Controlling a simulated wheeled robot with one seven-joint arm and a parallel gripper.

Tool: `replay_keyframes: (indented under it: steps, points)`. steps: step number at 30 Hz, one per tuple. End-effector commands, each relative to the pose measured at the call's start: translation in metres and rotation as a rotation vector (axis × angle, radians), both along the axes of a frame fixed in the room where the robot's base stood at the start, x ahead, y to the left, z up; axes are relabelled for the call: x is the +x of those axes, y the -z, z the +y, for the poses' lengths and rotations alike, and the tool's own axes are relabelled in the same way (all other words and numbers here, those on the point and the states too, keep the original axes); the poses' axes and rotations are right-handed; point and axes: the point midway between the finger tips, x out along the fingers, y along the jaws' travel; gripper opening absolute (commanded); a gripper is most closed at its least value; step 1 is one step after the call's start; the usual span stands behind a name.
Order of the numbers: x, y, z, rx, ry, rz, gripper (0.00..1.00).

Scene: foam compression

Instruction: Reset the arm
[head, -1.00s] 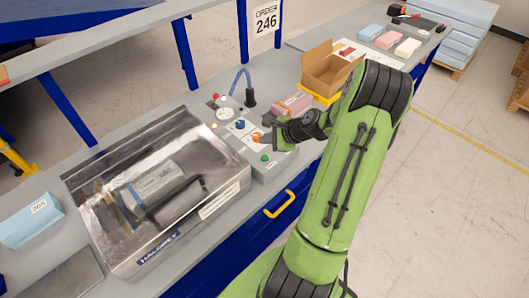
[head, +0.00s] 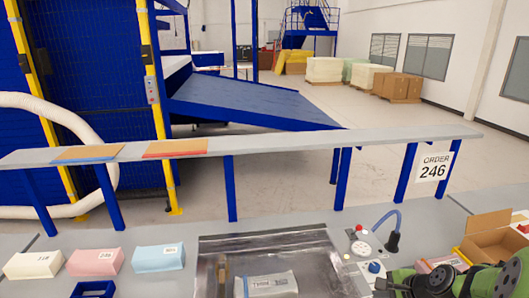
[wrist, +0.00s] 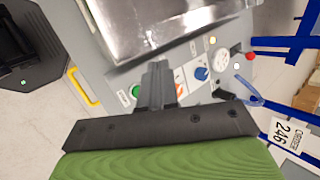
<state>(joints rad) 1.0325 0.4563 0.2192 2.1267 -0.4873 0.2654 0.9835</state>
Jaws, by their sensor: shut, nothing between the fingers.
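My green arm (head: 445,280) shows at the lower right of the head view, low over the bench. In the wrist view my gripper (wrist: 158,66) is shut with its dark fingers together and empty. It is over the control panel (wrist: 220,61), which has a green button (wrist: 136,91), a blue knob (wrist: 201,73) and a red button (wrist: 249,56). The shiny metal machine (wrist: 140,28) is just beyond the fingertips. In the head view the machine (head: 212,241) has a labelled grey pack (head: 268,284) under its clear lid.
Cream (head: 33,265), pink (head: 95,262) and blue (head: 158,258) blocks lie left of the machine. An open cardboard box (head: 488,240) stands at right. A raised shelf (head: 290,141) runs behind the bench. A blue hose (head: 384,220) rises near the panel.

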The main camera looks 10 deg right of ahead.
Motion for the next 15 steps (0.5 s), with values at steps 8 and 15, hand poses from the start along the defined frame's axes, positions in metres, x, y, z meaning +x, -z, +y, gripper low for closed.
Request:
replay_keyframes:
  steps: [8,15]
  points:
    - [-0.068,-0.090,0.136,-0.602,-0.775,0.052,0.00]
    - [-0.167,-0.121,0.188,-0.922,-1.242,-0.038,0.00]
